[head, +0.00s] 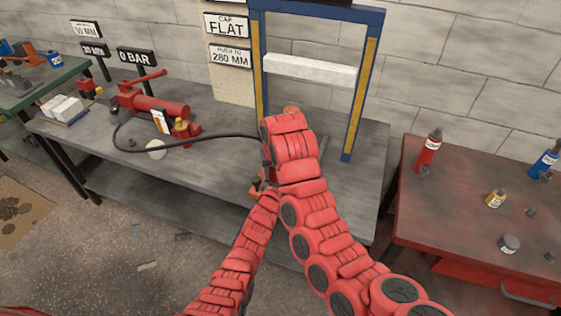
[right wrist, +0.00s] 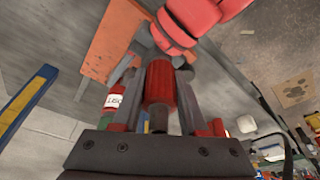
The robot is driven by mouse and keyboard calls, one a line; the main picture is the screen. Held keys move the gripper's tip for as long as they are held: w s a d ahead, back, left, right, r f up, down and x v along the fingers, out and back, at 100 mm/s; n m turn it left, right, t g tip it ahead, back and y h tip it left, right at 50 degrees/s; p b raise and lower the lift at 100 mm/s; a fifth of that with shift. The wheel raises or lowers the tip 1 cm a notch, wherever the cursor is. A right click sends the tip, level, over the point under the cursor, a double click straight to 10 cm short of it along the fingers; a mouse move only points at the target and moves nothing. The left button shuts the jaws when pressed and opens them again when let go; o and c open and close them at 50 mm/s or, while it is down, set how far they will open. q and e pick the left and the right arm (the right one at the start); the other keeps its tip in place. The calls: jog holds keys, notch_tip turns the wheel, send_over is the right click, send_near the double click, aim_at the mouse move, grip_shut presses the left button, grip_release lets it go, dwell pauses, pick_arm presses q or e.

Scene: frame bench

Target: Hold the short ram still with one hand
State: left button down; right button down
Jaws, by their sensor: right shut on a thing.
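In the right wrist view a short red cylinder, the short ram (right wrist: 160,84), stands between the dark fingers of my right gripper (right wrist: 157,72), which is shut on it. In the head view my right wrist hides the ram and most of this gripper, in front of the blue and yellow frame (head: 362,85). My left arm comes up beside it, and its gripper (head: 257,188) is mostly hidden, close to my right wrist. Whether its jaws are open or touching the ram cannot be told.
A red hand pump (head: 150,103) stands on the grey bench (head: 215,165), its black hose (head: 215,136) running behind my right wrist. A white bar (head: 310,69) spans the frame. A red table (head: 440,205) at right holds a red bottle (head: 428,150) and small containers.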

jog(key=s+a, duration=0.2)
jog(key=s, duration=0.7)
jog(key=shift+a, duration=0.4)
jog(key=shift+s, duration=0.1)
pick_arm(q)
jog(key=shift+c, duration=1)
grip_release()
jog(key=shift+s, duration=0.15)
jog(key=v, duration=1.1)
jog(key=shift+s, duration=0.35)
jog(key=shift+a, duration=0.15)
